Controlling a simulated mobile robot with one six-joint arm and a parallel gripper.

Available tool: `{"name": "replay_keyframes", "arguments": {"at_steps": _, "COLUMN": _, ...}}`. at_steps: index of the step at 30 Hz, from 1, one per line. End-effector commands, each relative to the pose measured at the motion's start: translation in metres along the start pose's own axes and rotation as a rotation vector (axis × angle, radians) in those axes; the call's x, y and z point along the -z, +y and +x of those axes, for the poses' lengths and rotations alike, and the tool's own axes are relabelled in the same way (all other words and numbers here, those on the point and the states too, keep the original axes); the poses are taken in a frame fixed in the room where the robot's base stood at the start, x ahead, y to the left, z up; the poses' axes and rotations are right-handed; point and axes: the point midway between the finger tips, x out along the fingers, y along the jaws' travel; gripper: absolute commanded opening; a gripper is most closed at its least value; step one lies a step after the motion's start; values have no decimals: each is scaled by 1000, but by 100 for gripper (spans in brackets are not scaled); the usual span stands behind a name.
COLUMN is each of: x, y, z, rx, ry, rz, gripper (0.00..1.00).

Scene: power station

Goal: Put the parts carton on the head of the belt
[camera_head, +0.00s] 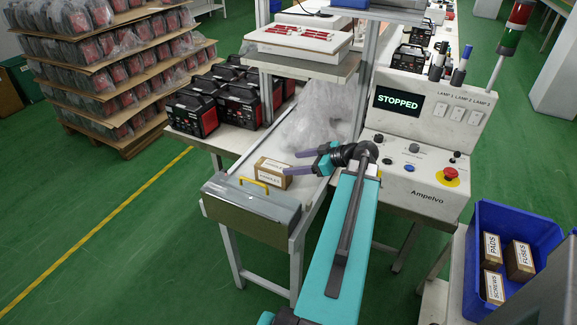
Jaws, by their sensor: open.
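A small brown parts carton (272,174) with a white label stands on the near end of the belt (312,187), just behind a grey cover with a yellow handle. Its label is too small to read surely. My gripper (297,162) is open, with purple fingers pointing left. One finger overlaps or lies close to the carton's right end; I cannot tell whether they touch. The other finger is farther back, and no carton shows between them.
A blue bin (516,222) at the right holds cartons marked PADS, FUSES and SCREWS. The control panel (420,140) reads STOPPED, with a red stop button. Black-and-red units (196,112) crowd the left bench. Frame posts (266,105) and clear plastic wrap (315,122) stand behind.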

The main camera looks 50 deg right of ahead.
Motion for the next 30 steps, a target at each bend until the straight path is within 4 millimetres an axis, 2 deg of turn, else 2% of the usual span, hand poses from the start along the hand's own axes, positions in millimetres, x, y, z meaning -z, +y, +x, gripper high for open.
{"name": "replay_keyframes", "arguments": {"at_steps": 6, "x": -1, "y": 0, "z": -29, "rx": -2, "ry": -1, "rz": 0, "gripper": 67}}
{"name": "replay_keyframes", "arguments": {"at_steps": 10, "x": -1, "y": 0, "z": -38, "rx": -1, "ry": -1, "rz": 0, "gripper": 67}}
{"name": "replay_keyframes", "arguments": {"at_steps": 30, "x": 0, "y": 0, "z": -42, "rx": 1, "ry": -1, "rz": 0, "gripper": 67}}
